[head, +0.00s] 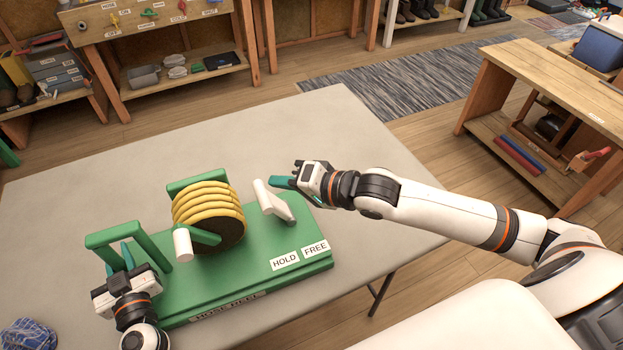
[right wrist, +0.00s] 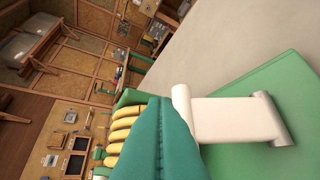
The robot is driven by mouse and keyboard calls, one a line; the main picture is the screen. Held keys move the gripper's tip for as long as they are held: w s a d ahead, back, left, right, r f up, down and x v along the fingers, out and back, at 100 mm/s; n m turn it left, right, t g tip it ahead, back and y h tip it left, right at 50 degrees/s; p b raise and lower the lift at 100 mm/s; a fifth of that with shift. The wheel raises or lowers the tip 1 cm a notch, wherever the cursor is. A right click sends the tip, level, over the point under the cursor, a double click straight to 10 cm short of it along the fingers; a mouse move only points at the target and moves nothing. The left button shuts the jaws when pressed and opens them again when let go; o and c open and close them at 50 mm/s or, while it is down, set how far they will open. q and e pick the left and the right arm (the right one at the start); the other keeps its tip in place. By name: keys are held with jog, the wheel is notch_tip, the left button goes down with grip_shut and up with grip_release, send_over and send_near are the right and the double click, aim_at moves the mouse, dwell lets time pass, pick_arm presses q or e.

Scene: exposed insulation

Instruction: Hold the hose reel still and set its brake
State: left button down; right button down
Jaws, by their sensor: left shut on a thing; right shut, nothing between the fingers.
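The green hose reel stand (head: 240,285) is on the table, with a yellow hose (head: 208,200) wound on its drum. A white crank knob (head: 183,244) sits on the drum's near side. My left gripper (head: 118,256) is shut on the green frame handle (head: 115,236) at the stand's left end; its exact grip is partly hidden. The white brake lever (head: 276,202) stands at the stand's right, leaning left, behind the HOLD (head: 285,261) and FREE (head: 315,248) labels. My right gripper (head: 273,182) is shut and empty, its fingers close beside the lever's top; the right wrist view shows the lever (right wrist: 235,118) too. Contact is unclear.
The grey table (head: 330,130) is clear behind and right of the stand. A blue cloth bundle (head: 28,335) lies at the lower left. A wooden workbench (head: 550,85) stands at the right, and shelves (head: 180,65) stand at the back left.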

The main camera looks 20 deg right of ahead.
pick_arm(q)
jog(key=shift+f, duration=0.4)
pick_arm(e)
jog(key=w+r+v, duration=0.1)
jog(key=v, duration=1)
jog(key=shift+s+d+r, duration=0.15)
jog(key=shift+s+r, duration=0.05)
jog(key=shift+r, duration=0.25)
pick_arm(q)
jog(key=c, duration=1.6)
grip_release()
jog(key=shift+r, duration=0.15)
jog(key=shift+c, duration=0.2)
jog(key=o, duration=0.5)
jog(key=shift+w, duration=0.15)
pick_arm(e)
jog(key=shift+w, duration=0.15)
